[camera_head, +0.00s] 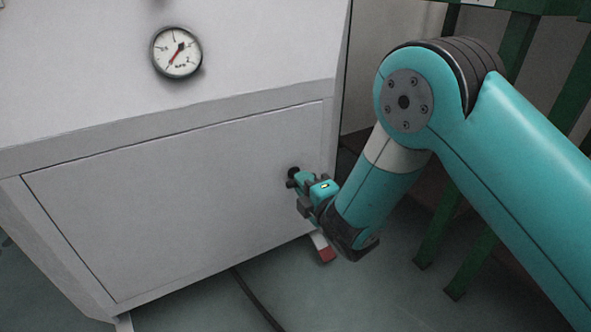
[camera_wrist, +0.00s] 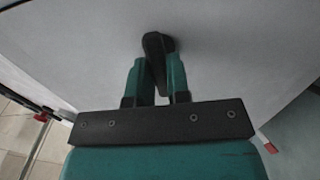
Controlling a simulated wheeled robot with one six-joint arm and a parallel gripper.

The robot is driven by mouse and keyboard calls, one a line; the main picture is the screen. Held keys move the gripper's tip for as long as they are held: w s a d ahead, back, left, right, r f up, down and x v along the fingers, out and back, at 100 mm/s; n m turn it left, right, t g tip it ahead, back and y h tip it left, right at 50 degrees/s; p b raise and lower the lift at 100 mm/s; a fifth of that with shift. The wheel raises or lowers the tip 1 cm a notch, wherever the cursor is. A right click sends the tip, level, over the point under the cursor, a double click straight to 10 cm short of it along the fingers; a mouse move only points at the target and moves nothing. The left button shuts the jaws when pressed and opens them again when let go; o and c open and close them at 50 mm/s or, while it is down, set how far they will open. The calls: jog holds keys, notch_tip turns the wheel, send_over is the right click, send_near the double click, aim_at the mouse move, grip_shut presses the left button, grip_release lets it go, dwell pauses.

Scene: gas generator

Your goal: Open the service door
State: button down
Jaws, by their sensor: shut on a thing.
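The service door (camera_head: 160,205) is a pale grey panel low on the front of the generator cabinet. It looks flush with its frame in the head view. A dark handle (camera_wrist: 157,43) stands out from the door near its right edge; in the head view its dark end (camera_head: 292,173) shows just past the fingers. My gripper (camera_head: 298,182) is at the handle. In the wrist view the two teal fingers of my gripper (camera_wrist: 160,68) are shut on the handle, one on each side.
A round gauge (camera_head: 176,52) with a red needle sits on the cabinet above the door. A red-tipped foot (camera_head: 325,253) stands under the right corner. A dark cable (camera_head: 258,300) lies on the floor. Green frame legs (camera_head: 470,235) stand at the right.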

jog(key=shift+s+d+f+b, duration=0.15)
jog(key=shift+s+b, duration=0.3)
jog(key=shift+b, duration=0.8)
jog(key=shift+s+d+b, duration=0.2)
jog(key=shift+s+b, duration=0.15)
jog(key=shift+b, duration=0.45)
jog(key=shift+s+b, duration=0.1)
jog(key=shift+b, duration=0.2)
jog(key=shift+s+d+b, duration=0.35)
jog(key=shift+s+b, duration=0.2)
jog(key=shift+b, duration=0.7)
jog(key=shift+s+d+b, duration=0.15)
jog(key=shift+s+b, duration=0.1)
jog(key=shift+b, duration=0.25)
jog(key=s+b, duration=0.2)
jog(key=s+d+b, duration=0.1)
jog(key=b, duration=0.2)
jog(key=shift+s+d, duration=0.1)
jog(key=shift+s, duration=0.25)
